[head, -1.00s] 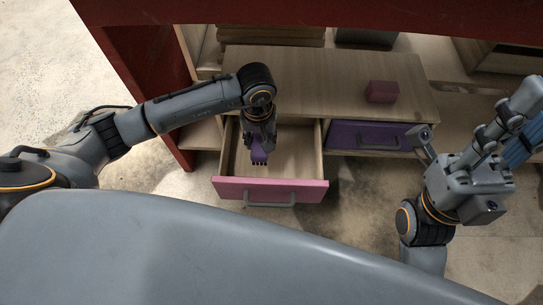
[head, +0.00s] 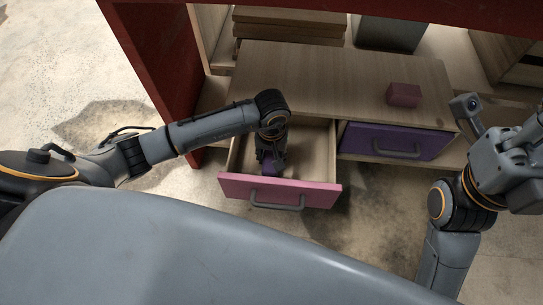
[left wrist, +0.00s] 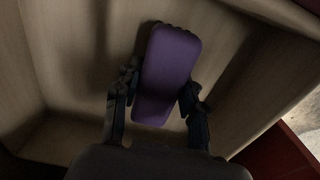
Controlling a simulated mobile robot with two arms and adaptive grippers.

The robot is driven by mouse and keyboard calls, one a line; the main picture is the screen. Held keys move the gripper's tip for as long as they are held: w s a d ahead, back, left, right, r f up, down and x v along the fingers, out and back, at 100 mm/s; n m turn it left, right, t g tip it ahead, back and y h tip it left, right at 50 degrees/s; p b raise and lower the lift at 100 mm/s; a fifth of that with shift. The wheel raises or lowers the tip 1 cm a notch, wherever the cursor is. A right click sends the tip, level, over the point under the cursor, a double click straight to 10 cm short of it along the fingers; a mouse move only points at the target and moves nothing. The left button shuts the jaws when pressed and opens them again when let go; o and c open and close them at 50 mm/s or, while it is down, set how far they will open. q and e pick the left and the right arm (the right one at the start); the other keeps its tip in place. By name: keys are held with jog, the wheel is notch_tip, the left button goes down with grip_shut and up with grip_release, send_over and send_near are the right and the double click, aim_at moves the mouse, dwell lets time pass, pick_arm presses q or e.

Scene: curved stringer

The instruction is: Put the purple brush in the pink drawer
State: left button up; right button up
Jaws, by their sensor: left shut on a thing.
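The purple brush (left wrist: 168,70) is between the fingers of my left gripper (left wrist: 158,100) in the left wrist view. The gripper is shut on it. In the head view my left gripper (head: 270,158) reaches down inside the open pink drawer (head: 238,186), and a small part of the brush (head: 270,170) shows behind the drawer front. The drawer's wooden walls surround the brush in the left wrist view. I cannot tell whether the brush touches the drawer floor. My right arm is at the right edge of the head view; its fingertips are not clearly seen.
A shut purple drawer (head: 395,142) is right of the pink one. A dark pink block (head: 404,95) sits on the wooden cabinet top (head: 330,75). Stacked boards (head: 290,24) and a grey box (head: 390,33) stand behind. A red frame (head: 155,80) rises left of the cabinet.

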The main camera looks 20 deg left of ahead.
pick_arm(q)
jog(key=o, duration=1)
jog(key=shift+f, duration=0.1)
